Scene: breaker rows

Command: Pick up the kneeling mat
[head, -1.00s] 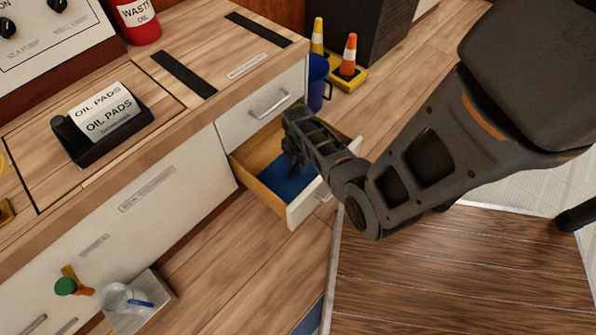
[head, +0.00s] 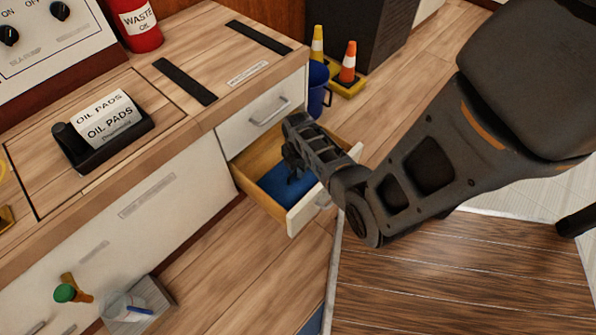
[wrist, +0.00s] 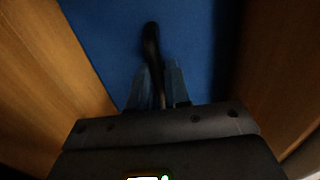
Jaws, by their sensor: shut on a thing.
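The blue kneeling mat (head: 275,187) lies in the open drawer (head: 305,213) and also fills the middle of the wrist view (wrist: 105,35). A dark, narrow strip like a handle or strap (wrist: 151,42) stands out on the mat. My gripper (head: 291,172) reaches down into the drawer over the mat. In the wrist view my fingers (wrist: 159,78) are close together around the near end of the dark strip, shut on the mat by it. My arm hides part of the mat and drawer in the head view.
Wooden drawer walls (wrist: 45,70) rise close on both sides of my gripper. A shut drawer (head: 262,112) is just above. The counter holds an oil pads box (head: 108,130).

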